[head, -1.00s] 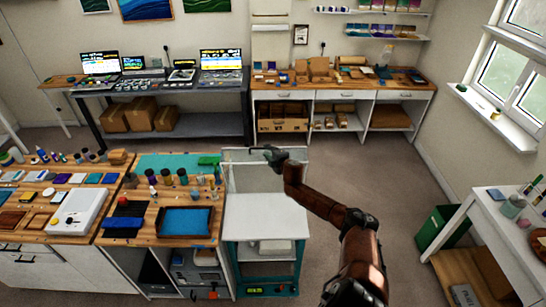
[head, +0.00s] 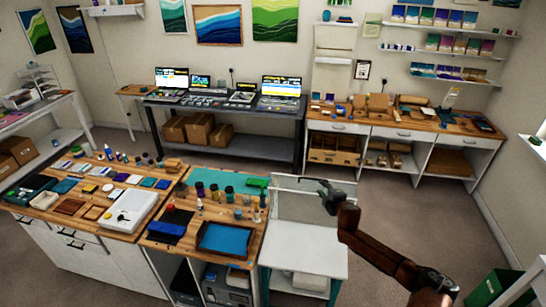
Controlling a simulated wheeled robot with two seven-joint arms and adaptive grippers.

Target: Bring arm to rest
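My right arm comes in from the lower right, and its dark gripper (head: 326,193) is over the back part of the white-topped teal cabinet (head: 303,247). The gripper points away from me and to the left. It is small and dark here, so I cannot tell whether its fingers are open or shut. I see nothing hanging from it. My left arm and gripper are not in view.
Left of the cabinet is a wooden-topped workbench with a blue tray (head: 226,240), a teal mat (head: 228,180), several bottles and a white scale-like box (head: 129,211). Shelved benches line the back wall. A green bin (head: 498,290) stands lower right. Grey floor (head: 420,215) is open behind the arm.

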